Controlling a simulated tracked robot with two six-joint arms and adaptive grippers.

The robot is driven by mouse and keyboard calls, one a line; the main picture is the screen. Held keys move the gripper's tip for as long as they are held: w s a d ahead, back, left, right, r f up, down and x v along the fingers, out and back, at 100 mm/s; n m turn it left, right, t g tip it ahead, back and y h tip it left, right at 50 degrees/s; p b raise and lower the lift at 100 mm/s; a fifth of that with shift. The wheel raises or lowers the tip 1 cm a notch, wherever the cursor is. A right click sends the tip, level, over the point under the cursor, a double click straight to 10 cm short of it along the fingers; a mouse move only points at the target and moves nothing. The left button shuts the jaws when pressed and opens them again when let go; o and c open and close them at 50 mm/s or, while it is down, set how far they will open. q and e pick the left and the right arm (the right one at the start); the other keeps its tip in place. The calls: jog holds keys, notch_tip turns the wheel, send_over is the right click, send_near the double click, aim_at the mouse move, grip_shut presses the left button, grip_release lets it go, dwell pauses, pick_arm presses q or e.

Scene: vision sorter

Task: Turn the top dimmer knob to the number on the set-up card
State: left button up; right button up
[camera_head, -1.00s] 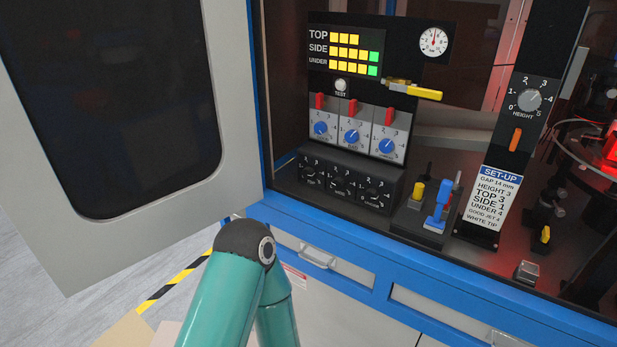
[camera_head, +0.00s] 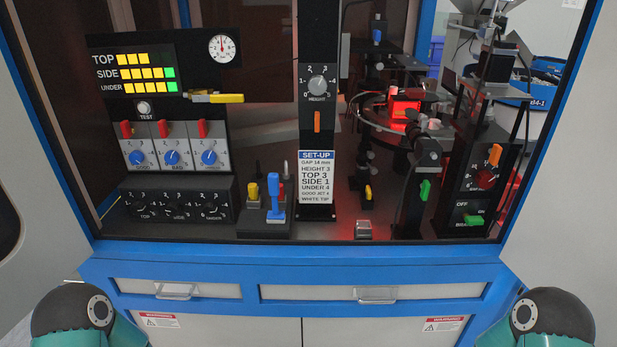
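The set-up card (camera_head: 316,180) stands upright at the centre and reads TOP 3, SIDE 1, UNDER 4, HEIGHT 3. The top dimmer knob (camera_head: 141,203) is the leftmost of three black knobs on the low black dimmer box (camera_head: 160,222) at the left; its pointer is too small to read. The display panel (camera_head: 134,72) above shows three yellow bars for TOP, and yellow bars ending in green for SIDE and UNDER. Only the rounded teal and dark joints of my two arms show at the bottom corners. Neither gripper is in view.
Blue and red levers (camera_head: 274,199) stand right of the dimmer box. Above the box are three blue knobs (camera_head: 171,157) with red switches. The height knob (camera_head: 318,84) is on the central post. The blue cabinet sill (camera_head: 290,262) runs along the front.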

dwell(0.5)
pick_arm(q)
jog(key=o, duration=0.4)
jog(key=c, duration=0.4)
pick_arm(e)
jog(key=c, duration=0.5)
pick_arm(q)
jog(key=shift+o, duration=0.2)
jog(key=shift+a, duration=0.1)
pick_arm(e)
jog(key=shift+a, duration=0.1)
